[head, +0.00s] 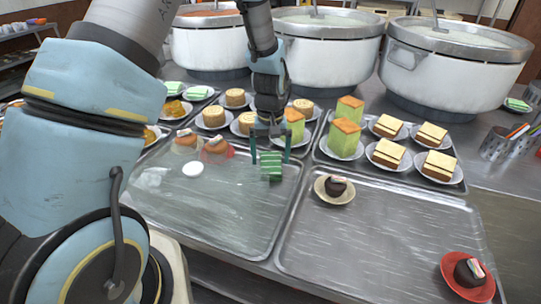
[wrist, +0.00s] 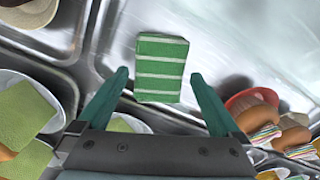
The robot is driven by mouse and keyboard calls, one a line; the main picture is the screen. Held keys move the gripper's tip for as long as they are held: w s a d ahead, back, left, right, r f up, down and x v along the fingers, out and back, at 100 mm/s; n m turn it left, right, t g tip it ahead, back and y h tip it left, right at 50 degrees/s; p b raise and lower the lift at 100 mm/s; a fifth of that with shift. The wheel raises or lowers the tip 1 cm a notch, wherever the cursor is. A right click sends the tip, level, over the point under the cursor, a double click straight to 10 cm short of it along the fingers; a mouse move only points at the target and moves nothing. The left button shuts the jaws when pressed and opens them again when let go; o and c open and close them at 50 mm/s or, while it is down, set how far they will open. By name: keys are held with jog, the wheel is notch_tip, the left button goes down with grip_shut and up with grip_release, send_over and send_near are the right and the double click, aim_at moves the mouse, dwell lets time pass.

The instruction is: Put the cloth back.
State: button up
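The cloth (head: 271,168) is a small folded green block with white stripes. It lies on the left metal tray (head: 225,225), near its back right corner. In the wrist view the cloth (wrist: 161,68) shows between and beyond my fingertips, with a gap on each side. My gripper (head: 270,156) points down over the cloth, its teal fingers spread and empty. In the wrist view my gripper (wrist: 160,77) is open too. I cannot tell how far the fingertips are above the tray.
Plates of green cake (head: 346,136) and layered cake stand behind. A dark bun on a saucer (head: 335,190) and one on a red plate (head: 467,275) are at right. Orange-topped cakes (head: 216,150) and a white disc (head: 193,169) are left. Large stockpots (head: 330,60) line the back.

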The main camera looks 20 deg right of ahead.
aim_at(271, 161)
notch_tip(271, 161, up, 13)
jog(key=b, duration=0.3)
jog(key=a+n, duration=0.1)
jog(key=a, duration=1.1)
jog(key=a+n+t, duration=0.1)
jog(key=a, duration=1.1)
jog(key=shift+s+f, duration=0.15)
jog(key=shift+n+t, duration=0.3)
jog(key=shift+n, duration=0.2)
jog(key=s+a, duration=0.1)
jog(key=a, duration=0.1)
jog(key=s+a, duration=0.1)
jog(key=a, duration=0.1)
jog(key=s+a, duration=0.1)
jog(key=a, duration=0.1)
jog(key=shift+s+a+f, duration=0.1)
jog(key=shift+s+f, duration=0.2)
jog(key=shift+f, duration=0.05)
